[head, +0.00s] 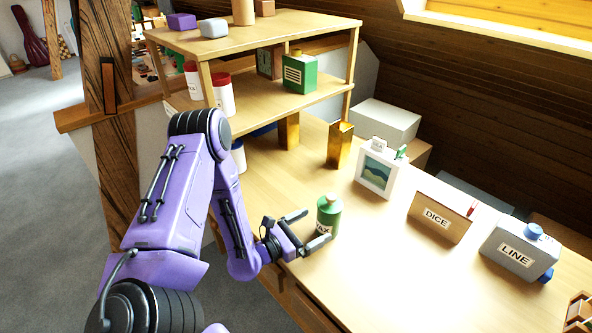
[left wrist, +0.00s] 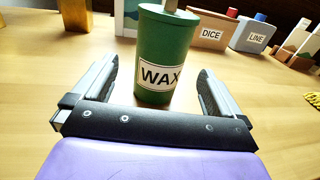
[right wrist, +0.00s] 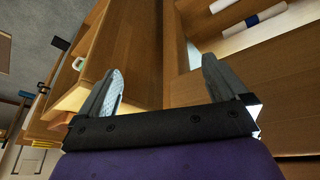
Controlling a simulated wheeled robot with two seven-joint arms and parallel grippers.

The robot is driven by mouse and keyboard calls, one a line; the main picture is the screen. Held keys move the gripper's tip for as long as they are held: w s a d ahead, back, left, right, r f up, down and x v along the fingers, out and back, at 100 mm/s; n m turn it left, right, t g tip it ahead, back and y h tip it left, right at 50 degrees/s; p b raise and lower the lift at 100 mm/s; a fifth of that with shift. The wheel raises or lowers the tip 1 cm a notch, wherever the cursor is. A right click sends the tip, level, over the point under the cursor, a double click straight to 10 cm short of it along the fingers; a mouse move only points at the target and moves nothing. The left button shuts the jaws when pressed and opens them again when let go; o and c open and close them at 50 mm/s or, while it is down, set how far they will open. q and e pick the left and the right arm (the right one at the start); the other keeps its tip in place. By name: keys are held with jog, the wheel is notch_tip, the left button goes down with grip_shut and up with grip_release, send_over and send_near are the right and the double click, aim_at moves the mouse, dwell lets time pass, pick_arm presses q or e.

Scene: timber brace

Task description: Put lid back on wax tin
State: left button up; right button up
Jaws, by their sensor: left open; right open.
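The green wax tin (head: 328,217) stands upright on the wooden desktop, its WAX label facing my left gripper. It also shows in the left wrist view (left wrist: 162,50), where a small knob-like piece tops it; I cannot tell whether this belongs to a seated lid. No separate lid can be made out. My left gripper (head: 308,229) is open and empty, low over the desk, its fingers pointing at the tin from either side, with gaps between them and the tin. My right gripper (right wrist: 163,66) is open and empty beside wooden furniture; it is out of the head view.
Behind the tin stand a brass-coloured post (head: 339,146) and a framed picture (head: 376,172). A DICE box (head: 440,217) and a LINE container (head: 519,251) stand to the right. A shelf unit (head: 270,104) rises at the back left. Desk between tin and DICE box is clear.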

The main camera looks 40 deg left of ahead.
pick_arm(q)
jog(key=v, duration=0.6)
jog(key=shift+s, duration=0.1)
jog(key=shift+a, duration=0.1)
